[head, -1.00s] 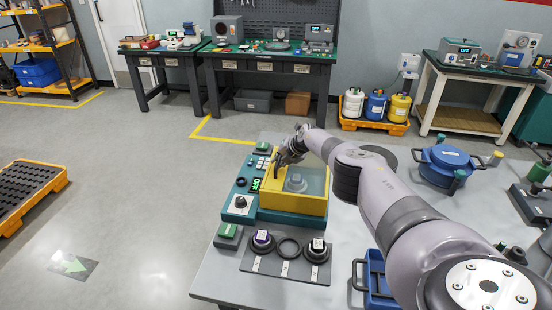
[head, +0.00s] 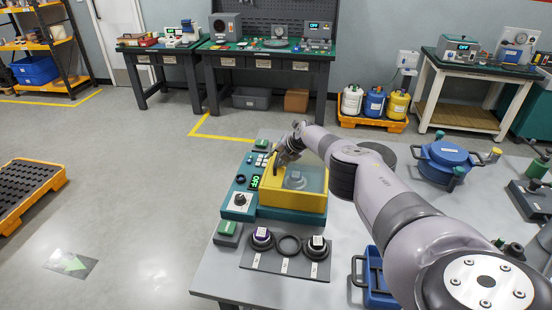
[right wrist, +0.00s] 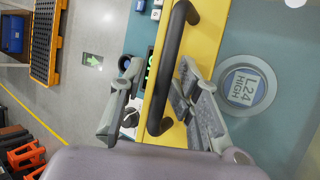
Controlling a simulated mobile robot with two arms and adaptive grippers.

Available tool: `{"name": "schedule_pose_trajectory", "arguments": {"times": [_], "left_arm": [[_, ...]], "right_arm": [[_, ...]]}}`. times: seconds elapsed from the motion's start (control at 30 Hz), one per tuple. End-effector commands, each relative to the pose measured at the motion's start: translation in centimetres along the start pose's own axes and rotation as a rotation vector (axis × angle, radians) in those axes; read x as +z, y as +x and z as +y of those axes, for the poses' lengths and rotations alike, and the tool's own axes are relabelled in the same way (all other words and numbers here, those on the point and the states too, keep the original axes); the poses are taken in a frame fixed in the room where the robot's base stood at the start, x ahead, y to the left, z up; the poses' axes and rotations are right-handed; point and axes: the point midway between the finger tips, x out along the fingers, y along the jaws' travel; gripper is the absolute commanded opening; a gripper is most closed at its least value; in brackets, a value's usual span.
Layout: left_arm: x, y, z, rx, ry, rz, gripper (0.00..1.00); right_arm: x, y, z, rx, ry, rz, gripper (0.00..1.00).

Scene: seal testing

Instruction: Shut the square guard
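The square guard (head: 292,200) is a yellow frame with a clear window on a teal tester (head: 262,212). It lies down flat over the tester, with a round grey part visible through the window. In the right wrist view the yellow frame (right wrist: 207,40) carries a black bar handle (right wrist: 172,62), and the part (right wrist: 246,87) under the window reads "L24 HIGH". My right gripper (head: 283,157) is at the handle side of the guard. In the right wrist view its fingers (right wrist: 160,85) are spread, one on each side of the handle, with gaps. My left gripper is not in view.
In front of the tester, a dark plate (head: 285,264) holds capped seals and a ring. A blue pot (head: 446,165) and a blue carrier (head: 374,280) stand to the right on the grey table. Open floor lies to the left.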

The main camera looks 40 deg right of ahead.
Motion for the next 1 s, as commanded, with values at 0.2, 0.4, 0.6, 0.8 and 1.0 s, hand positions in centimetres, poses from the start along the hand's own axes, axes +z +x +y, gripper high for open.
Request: {"name": "schedule_pose_trajectory", "arguments": {"times": [0.2, 0.4, 0.6, 0.8, 1.0], "left_arm": [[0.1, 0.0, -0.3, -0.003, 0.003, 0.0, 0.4], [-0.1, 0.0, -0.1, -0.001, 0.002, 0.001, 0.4], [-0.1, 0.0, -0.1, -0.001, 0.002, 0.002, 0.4], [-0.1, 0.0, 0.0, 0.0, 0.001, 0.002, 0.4], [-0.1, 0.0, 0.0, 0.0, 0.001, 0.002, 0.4]], "right_arm": [[0.0, 0.0, -0.2, -0.004, -0.001, 0.002, 0.32], [0.4, -0.8, -0.1, -0.003, -0.003, -0.001, 0.32], [0.5, -1.9, 0.0, -0.002, -0.005, -0.003, 0.32], [0.0, -3.1, -0.2, -0.002, -0.003, 0.001, 0.32], [0.1, -5.5, -0.1, 0.0, -0.002, 0.0, 0.32]]}}
